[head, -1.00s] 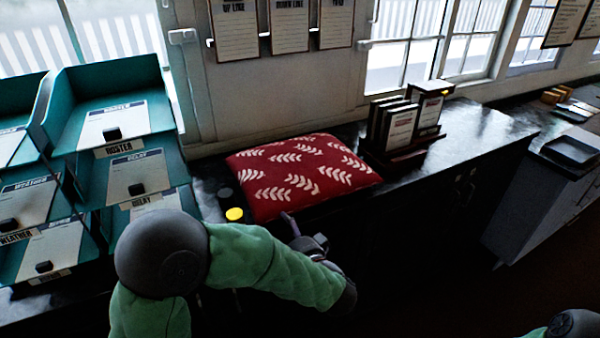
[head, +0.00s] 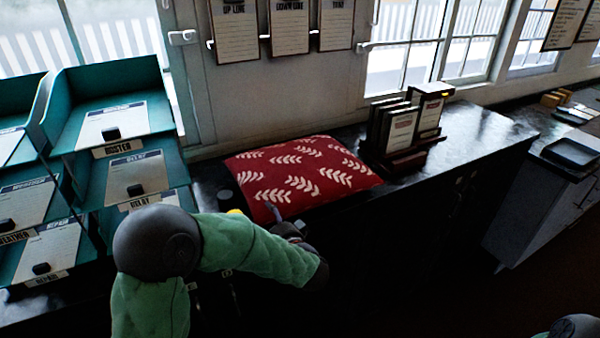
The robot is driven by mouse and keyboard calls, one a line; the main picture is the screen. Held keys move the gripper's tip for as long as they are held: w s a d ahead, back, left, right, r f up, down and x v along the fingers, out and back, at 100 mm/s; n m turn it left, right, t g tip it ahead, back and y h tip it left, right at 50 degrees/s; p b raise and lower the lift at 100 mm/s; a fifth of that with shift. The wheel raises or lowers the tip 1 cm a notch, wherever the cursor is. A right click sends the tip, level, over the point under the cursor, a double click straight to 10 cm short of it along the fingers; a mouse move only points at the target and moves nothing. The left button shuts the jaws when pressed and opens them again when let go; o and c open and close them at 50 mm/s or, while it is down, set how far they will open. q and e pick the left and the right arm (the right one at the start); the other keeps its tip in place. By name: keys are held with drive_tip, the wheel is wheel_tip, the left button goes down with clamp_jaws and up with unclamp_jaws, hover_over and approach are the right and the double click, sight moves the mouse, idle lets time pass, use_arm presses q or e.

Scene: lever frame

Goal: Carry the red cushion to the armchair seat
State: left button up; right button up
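The red cushion (head: 300,172) with pale leaf sprigs lies flat on the dark counter, below the wall and between the teal trays and the book rack. My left arm comes in from the lower left, and my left gripper (head: 275,213) is at the cushion's front edge, near its left part. One finger shows against the red fabric; the rest is hidden by my forearm, so I cannot tell whether it is open or touching. Only a bit of my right arm shows at the lower right corner; its gripper is out of view. No armchair is in view.
Teal trays (head: 108,105) with labelled sheets stand at the left. A rack of dark books (head: 405,128) stands close to the cushion's right side. The counter (head: 490,135) is clear right of the books.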

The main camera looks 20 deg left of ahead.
use_arm(q)
drive_tip(key=shift+r, duration=0.1)
drive_tip(key=c, duration=1.5)
